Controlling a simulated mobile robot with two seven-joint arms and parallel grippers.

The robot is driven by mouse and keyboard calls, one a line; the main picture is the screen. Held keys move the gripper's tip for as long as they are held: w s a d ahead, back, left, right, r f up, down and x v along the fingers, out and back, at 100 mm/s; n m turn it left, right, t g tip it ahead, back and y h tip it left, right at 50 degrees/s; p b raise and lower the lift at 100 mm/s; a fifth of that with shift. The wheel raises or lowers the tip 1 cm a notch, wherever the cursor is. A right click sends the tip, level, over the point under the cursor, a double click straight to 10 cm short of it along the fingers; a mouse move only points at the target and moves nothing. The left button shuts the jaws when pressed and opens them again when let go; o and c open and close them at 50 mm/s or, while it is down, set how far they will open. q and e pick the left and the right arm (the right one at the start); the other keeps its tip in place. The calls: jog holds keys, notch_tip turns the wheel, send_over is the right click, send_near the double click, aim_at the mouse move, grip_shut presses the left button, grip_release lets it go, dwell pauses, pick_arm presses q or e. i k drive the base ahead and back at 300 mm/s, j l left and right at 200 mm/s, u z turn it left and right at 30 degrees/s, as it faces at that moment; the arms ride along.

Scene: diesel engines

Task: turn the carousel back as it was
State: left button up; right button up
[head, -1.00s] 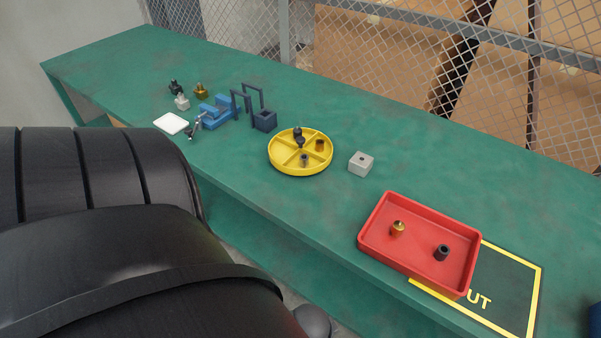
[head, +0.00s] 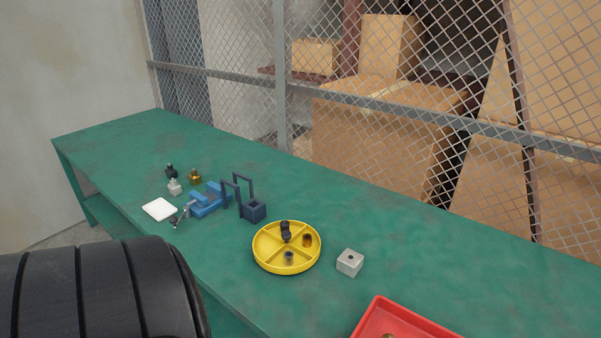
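The yellow carousel (head: 270,261) is a round tray with dividers on the green bench in the head view. A black part (head: 286,232) lies in its far compartment. A brown-orange part (head: 307,240) stands in the right compartment. A small grey cylindrical part (head: 289,257) stands in the near compartment. The left compartment looks empty. Neither of my grippers shows in the view, and nothing touches the carousel.
A grey block with a hole (head: 350,263) sits right of the carousel. A red tray (head: 377,306) is cut off below. A blue vise (head: 210,200), dark-blue framed box (head: 253,211), white pad (head: 159,209) and small fittings (head: 175,187) stand left. Wire mesh (head: 400,70) runs behind.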

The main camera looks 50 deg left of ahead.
aim_at(269, 245)
jog(key=i+u, duration=0.1)
jog(key=u, duration=0.4)
jog(key=i+u, duration=0.1)
jog(key=u, duration=0.4)
